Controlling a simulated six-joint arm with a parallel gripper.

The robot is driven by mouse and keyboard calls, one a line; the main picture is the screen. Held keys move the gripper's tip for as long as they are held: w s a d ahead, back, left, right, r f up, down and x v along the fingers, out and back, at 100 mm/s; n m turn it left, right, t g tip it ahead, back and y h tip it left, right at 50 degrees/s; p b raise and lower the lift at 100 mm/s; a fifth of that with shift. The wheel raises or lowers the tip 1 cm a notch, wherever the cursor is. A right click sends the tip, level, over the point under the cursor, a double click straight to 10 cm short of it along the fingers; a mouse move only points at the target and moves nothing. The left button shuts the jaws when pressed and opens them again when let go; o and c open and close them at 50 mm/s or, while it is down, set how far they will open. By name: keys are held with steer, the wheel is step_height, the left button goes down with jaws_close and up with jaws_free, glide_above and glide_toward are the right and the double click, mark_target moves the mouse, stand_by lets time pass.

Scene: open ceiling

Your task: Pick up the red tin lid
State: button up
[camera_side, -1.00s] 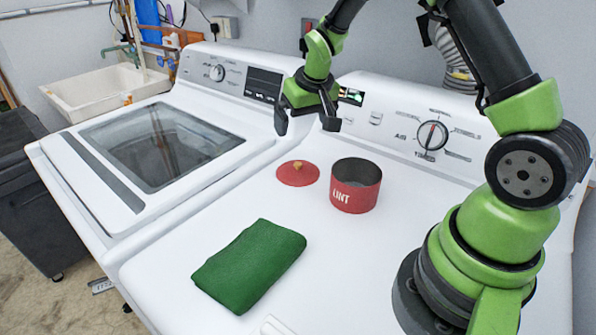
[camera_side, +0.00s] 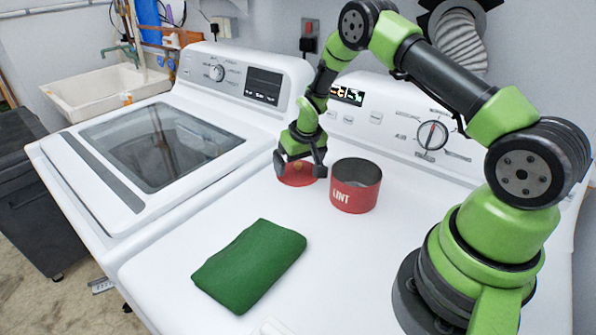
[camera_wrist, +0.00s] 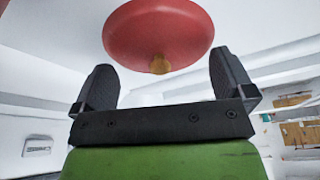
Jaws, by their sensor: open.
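The red tin lid (camera_side: 297,178) lies on the white machine top, to the left of the red tin (camera_side: 356,187). It is round, with a small tan knob that shows in the wrist view, where the lid (camera_wrist: 158,32) fills the top middle. My gripper (camera_side: 300,170) is down at the lid in the side view and hides part of it. Its two dark fingers are apart, one toward each side of the lid. In the wrist view my gripper (camera_wrist: 161,85) is open and empty, with the knob between and just beyond the fingertips. I cannot tell whether the fingers touch the lid.
The open tin stands close on the right of my gripper. A folded green cloth (camera_side: 249,266) lies nearer the front. The control panel (camera_side: 395,125) rises behind the lid. Another white machine (camera_side: 160,150) stands at the left. The top between cloth and lid is clear.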

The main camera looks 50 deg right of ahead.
steer(key=shift+w+f, duration=0.1)
steer(key=shift+f, duration=0.2)
steer(key=c, duration=1.1)
steer(key=shift+f, duration=0.1)
steer(key=shift+c, duration=0.5)
